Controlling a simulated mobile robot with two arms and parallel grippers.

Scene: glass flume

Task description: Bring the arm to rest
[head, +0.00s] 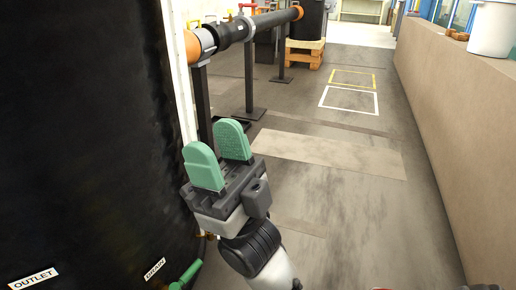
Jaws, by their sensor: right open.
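My right gripper (218,153) shows left of the middle in the head view, with two green padded fingers standing apart and nothing between them. Its arm comes up from the bottom of the view. The gripper is close to the right side of a large black tank (85,130). My left gripper is not in view.
A black pipe (262,22) with orange ends runs on dark stands (249,80) behind the gripper. A tan wall or counter (455,120) bounds the right side, with a white bucket (491,28) on it. The grey floor (340,210) between is clear. A pallet (304,52) stands far back.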

